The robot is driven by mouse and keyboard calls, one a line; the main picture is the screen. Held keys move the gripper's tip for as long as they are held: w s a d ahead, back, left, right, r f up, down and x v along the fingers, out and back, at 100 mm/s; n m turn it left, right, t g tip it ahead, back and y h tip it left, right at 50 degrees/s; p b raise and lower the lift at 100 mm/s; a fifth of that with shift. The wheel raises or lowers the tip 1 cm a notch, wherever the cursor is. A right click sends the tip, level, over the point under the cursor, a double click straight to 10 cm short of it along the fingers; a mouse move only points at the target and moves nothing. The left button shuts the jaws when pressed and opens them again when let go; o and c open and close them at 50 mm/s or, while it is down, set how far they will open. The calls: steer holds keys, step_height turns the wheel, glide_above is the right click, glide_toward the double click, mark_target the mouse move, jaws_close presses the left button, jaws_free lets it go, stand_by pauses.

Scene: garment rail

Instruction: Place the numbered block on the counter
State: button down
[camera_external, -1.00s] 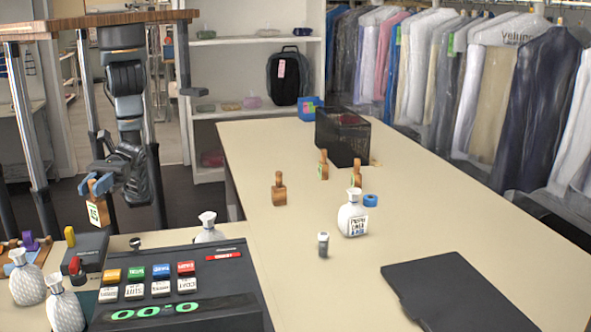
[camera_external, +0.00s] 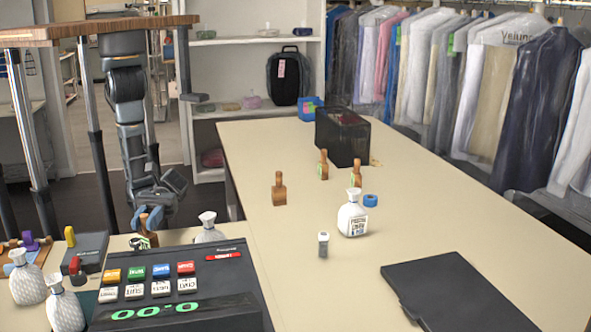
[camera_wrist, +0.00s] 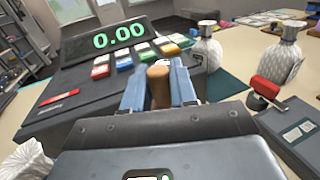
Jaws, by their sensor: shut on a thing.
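My gripper (camera_external: 148,214) has blue fingers shut on a wooden block (camera_external: 148,233), gripping its rounded handle. In the wrist view the handle (camera_wrist: 159,88) shows between the two fingers (camera_wrist: 160,82), and the block's body below is hidden. In the external view the held block is low beside the far edge of the counter (camera_external: 290,290), behind the cash register (camera_external: 175,285). I cannot tell whether it touches the counter. Its number cannot be read. Similar wooden blocks stand on the counter: one at left (camera_external: 279,189), one in the middle (camera_external: 323,166) and one at right (camera_external: 356,175).
A white bottle (camera_external: 208,229) stands close to the right of the held block. Another bottle (camera_external: 353,216), a blue tape roll (camera_external: 370,200), a small jar (camera_external: 323,245), a black mesh basket (camera_external: 343,138) and a dark folder (camera_external: 450,293) occupy the counter. Bare counter lies between them.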

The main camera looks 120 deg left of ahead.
mark_target(152, 237)
steer(key=shift+w+a+f, duration=0.25)
steer(key=shift+w+f, duration=0.05)
steer(key=shift+f, duration=1.9)
steer(key=shift+f+b, duration=0.15)
steer(key=shift+b, duration=0.15)
steer(key=c, duration=0.9)
jaws_free()
steer(key=b+v, duration=0.1)
steer(key=v, duration=1.1)
steer(key=shift+b, duration=0.4)
